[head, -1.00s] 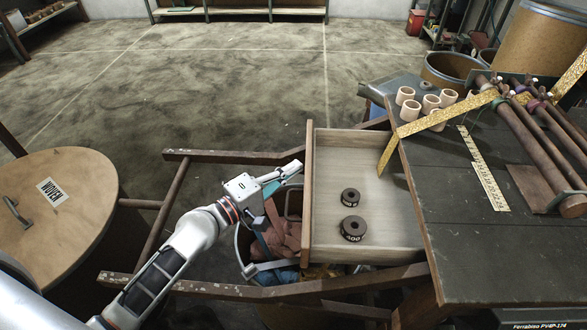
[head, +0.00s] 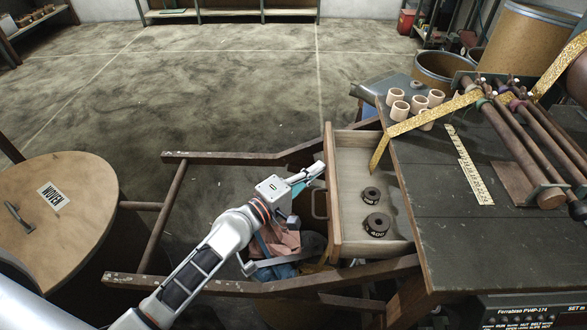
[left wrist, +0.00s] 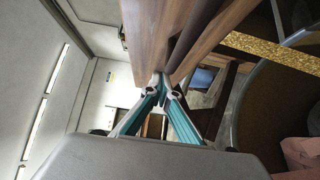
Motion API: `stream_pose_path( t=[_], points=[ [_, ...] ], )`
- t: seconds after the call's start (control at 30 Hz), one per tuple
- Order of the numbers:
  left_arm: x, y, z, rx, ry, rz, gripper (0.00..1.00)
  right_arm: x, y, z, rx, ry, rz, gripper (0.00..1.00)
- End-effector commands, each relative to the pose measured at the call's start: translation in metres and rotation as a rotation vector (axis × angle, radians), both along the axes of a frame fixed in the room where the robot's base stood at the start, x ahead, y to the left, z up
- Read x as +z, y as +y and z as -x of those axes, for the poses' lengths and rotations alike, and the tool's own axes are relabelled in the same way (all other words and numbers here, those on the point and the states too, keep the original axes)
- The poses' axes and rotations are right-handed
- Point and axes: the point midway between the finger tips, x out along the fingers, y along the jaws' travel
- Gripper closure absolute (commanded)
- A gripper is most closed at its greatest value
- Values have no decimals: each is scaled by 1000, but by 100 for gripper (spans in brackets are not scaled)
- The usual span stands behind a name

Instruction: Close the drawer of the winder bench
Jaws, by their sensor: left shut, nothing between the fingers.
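The wooden drawer (head: 352,190) of the winder bench (head: 470,235) stands partly out from the bench's left side. Two dark round weights lie in it, a smaller one (head: 371,194) and a larger one (head: 377,224). A handle (head: 319,203) is on the drawer's front. My left gripper (head: 318,170) is shut and empty, its fingertips at the drawer front above the handle. In the left wrist view the teal fingers (left wrist: 162,88) meet at the wooden drawer front (left wrist: 150,40); touching looks likely but is not certain. My right gripper does not show.
A wooden frame with rails (head: 240,158) surrounds the space left of the drawer, with a bin of cloth (head: 280,242) below. A round lid marked WOVEN (head: 75,220) is at left. Pale cups (head: 400,110) and gold tape (head: 430,118) are on the bench. Floor behind is clear.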

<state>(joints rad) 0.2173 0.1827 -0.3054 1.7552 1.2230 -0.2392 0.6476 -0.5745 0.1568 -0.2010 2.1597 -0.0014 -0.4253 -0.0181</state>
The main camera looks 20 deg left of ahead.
Motion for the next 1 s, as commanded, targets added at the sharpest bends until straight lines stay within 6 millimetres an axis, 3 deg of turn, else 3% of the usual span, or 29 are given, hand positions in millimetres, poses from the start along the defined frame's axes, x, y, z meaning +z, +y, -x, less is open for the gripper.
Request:
stream_pose_path(
  t=[0.03,0.2,0.5,0.7,1.0],
  points=[
    [10,-16,-6,-3,-9,5,100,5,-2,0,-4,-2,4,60],
    [8,-60,-18,-3,-8,4,100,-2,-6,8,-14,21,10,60],
    [3,-124,-35,-3,-2,3,100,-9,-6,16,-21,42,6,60],
    [1,-149,-42,-3,0,2,100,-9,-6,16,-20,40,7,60],
    [1,-162,-46,-3,-1,0,100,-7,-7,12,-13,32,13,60]
  ],
)
